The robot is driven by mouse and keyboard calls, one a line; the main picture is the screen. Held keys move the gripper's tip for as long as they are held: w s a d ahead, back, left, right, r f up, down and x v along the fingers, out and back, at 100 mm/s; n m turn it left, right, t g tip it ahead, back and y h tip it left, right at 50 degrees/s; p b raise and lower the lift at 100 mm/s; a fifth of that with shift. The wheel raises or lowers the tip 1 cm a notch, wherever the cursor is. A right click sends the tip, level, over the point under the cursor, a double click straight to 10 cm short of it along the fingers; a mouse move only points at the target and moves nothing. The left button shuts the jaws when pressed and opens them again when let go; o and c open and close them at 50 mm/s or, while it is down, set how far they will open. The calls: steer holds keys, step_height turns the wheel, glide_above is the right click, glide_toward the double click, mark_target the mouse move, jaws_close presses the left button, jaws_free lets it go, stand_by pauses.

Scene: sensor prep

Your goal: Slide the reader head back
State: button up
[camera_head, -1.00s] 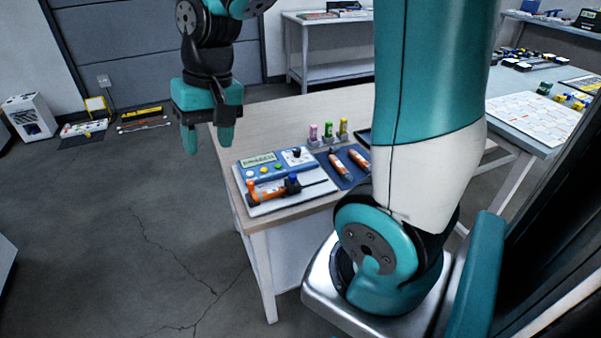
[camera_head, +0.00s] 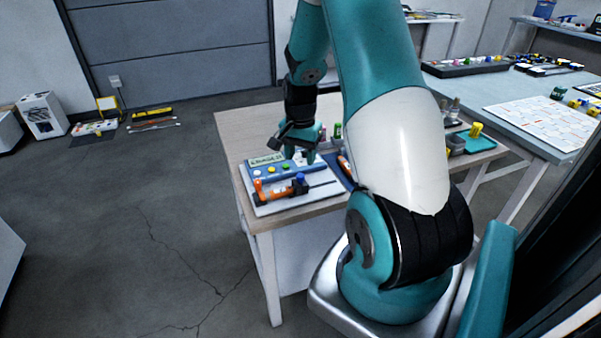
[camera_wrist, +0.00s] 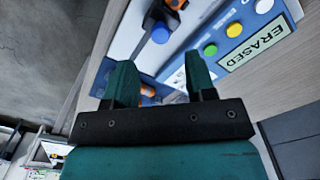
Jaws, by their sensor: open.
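The reader unit (camera_head: 262,162) is a blue panel with a display and coloured buttons on a pale base at the table's front left. In the wrist view, its display (camera_wrist: 258,48) reads "ERASED". A dark block with a blue knob (camera_head: 300,178), seemingly the reader head, sits on a rod beside an orange part (camera_head: 272,192). The knob (camera_wrist: 160,33) shows beyond my fingertips in the wrist view. My gripper (camera_head: 299,156) points down above the panel's right part, open and empty, apart from the knob. My fingers (camera_wrist: 160,72) hide part of the base.
Orange tools, partly hidden by my arm, lie right of the unit. Small coloured bottles (camera_head: 337,131) stand behind. A teal tray (camera_head: 480,145) is at the table's right end. The table's left back part (camera_head: 245,125) is clear.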

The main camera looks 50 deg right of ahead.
mark_target(300, 175)
step_height(300, 175, down, 6)
steer(key=shift+f, duration=0.1)
